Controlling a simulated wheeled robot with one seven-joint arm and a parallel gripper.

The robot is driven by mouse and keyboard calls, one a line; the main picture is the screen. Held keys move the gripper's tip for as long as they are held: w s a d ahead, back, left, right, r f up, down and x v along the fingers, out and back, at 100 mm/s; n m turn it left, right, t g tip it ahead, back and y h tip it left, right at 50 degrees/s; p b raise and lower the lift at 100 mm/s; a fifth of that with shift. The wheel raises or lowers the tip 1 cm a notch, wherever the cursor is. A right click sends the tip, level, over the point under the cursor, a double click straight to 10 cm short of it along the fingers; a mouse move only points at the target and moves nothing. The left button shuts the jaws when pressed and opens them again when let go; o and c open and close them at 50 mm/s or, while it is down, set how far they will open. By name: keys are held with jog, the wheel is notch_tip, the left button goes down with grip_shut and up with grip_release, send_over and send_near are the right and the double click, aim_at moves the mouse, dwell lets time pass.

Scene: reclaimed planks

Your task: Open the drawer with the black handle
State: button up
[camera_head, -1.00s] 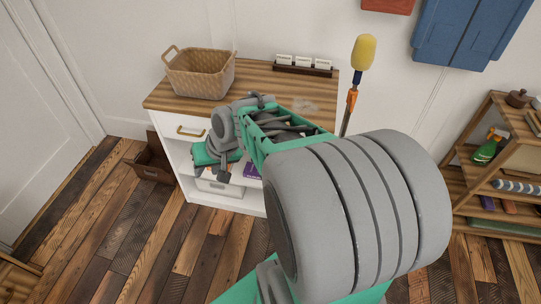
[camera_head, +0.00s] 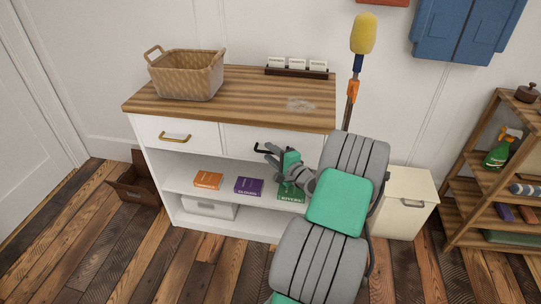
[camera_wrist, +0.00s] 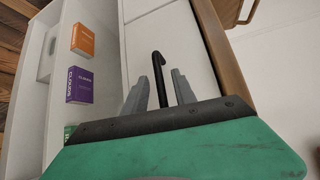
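The right drawer (camera_head: 248,138) of the white cabinet is shut, its front flush. Its black handle (camera_head: 260,148) shows at the left of my gripper (camera_head: 276,159); part of it is hidden. In the wrist view the black handle (camera_wrist: 160,75) stands out from the white drawer front (camera_wrist: 180,40), between the two grey fingers of my gripper (camera_wrist: 160,92). The fingers are apart, one on each side of the handle. I cannot tell whether either finger touches it.
The wooden top (camera_head: 235,98) holds a wicker basket (camera_head: 187,76) and a card rack (camera_head: 297,68). The left drawer has a brass handle (camera_head: 175,137). Boxes, including a purple one (camera_head: 248,186), sit on the shelf below. A cream cabinet (camera_head: 405,203) stands right.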

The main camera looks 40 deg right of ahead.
jog(key=shift+w, duration=0.25)
jog(key=shift+c, duration=0.4)
grip_shut()
dwell(0.9)
